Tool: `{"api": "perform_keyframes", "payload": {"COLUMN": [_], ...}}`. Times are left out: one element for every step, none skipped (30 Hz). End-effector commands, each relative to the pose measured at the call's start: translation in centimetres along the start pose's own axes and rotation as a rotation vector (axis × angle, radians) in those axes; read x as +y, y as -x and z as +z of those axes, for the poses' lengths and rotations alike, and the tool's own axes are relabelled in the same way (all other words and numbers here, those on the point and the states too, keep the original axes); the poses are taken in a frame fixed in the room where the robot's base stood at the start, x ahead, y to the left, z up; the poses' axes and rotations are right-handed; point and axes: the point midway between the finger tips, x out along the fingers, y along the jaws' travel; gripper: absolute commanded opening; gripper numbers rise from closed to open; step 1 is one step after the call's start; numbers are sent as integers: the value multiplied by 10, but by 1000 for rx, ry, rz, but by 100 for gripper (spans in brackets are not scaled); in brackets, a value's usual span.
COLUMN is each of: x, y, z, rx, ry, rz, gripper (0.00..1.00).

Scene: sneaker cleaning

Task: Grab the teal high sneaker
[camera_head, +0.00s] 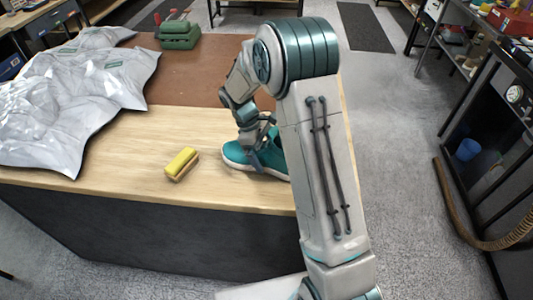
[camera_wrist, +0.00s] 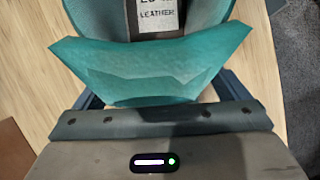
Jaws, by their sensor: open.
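The teal sneaker (camera_head: 236,154) stands on the wooden workbench with its toe to the left and a white sole. My arm hides its right end in the head view. My gripper (camera_head: 256,160) is down at the sneaker, over its upper. In the wrist view a teal flap of the sneaker (camera_wrist: 150,70) fills the middle, with a label reading "LEATHER" inside the opening. The open dark fingers of my gripper (camera_wrist: 160,92) show partly at either side of the flap. Their tips are mostly hidden behind it, and I cannot tell whether they touch it.
A yellow-topped brush (camera_head: 181,163) lies on the workbench (camera_head: 120,190) left of the sneaker. A crumpled silver sheet (camera_head: 75,90) covers the left side. A green toolbox-like object (camera_head: 180,36) stands at the back.

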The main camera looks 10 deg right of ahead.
Motion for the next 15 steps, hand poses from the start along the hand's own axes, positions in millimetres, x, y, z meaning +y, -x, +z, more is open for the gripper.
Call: {"api": "perform_keyframes", "payload": {"x": [0, 0, 0, 0, 0, 0, 0, 0, 0, 0, 0, 0, 0, 0, 0], "y": [-2, -4, -4, -4, -4, -4, -4, -4, -4, -4, -4, -4, -4, -4, -4], "z": [0, 0, 0, 0, 0, 0, 0, 0, 0, 0, 0, 0, 0, 0, 0], "rx": [0, 1, 1, 1, 1, 1, 1, 1, 1, 1, 1, 1, 1, 1, 1], "ry": [0, 0, 0, 0, 0, 0, 0, 0, 0, 0, 0, 0, 0, 0, 0], "rz": [0, 0, 0, 1, 1, 1, 1, 1, 1, 1, 1, 1, 1, 1, 1], "gripper": [94, 94, 94, 94, 94, 94, 94, 94, 86, 78, 69, 58, 50, 42, 33]}}
